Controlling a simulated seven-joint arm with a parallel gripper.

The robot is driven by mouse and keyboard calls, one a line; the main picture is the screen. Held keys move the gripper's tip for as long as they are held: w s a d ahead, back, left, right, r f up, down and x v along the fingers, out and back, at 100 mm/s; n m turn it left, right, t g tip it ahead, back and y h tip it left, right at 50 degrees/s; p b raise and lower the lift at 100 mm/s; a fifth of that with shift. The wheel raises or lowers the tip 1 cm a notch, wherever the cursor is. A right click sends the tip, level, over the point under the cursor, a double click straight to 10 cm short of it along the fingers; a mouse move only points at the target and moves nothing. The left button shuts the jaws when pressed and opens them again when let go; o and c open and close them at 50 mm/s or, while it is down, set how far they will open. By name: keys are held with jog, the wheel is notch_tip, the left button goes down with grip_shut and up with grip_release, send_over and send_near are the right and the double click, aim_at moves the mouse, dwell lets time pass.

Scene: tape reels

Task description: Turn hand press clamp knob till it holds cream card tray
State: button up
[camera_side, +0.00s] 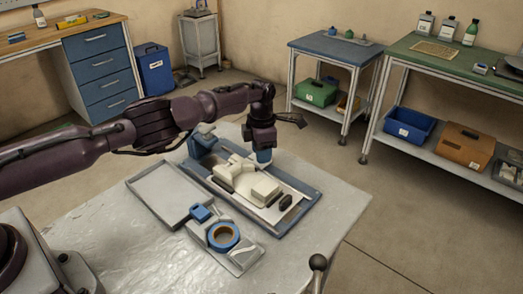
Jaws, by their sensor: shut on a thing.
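The hand press has a blue-grey base (312,191) and a raised blue part (203,143) at its back left, and lies on the grey table. The cream card tray (263,190), with blocky raised parts, sits on a pale plate within the base. Two dark oval pieces lie beside the cream parts. My gripper (264,148) points down at the back right of the press. It is shut on a small pale blue-and-white piece (264,157), which looks like the clamp knob. The fingertips and the clamp's contact with the tray are too small to make out.
An empty shallow grey tray (166,192) lies left of the press. A tape dispenser with a blue-rimmed reel (223,237) stands in front. The table's front left is clear.

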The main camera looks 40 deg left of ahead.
jog(key=shift+r, duration=0.15)
jog(key=o, duration=0.6)
jog(key=shift+o, duration=0.2)
notch_tip(320, 180, up, 13)
dwell(0.3)
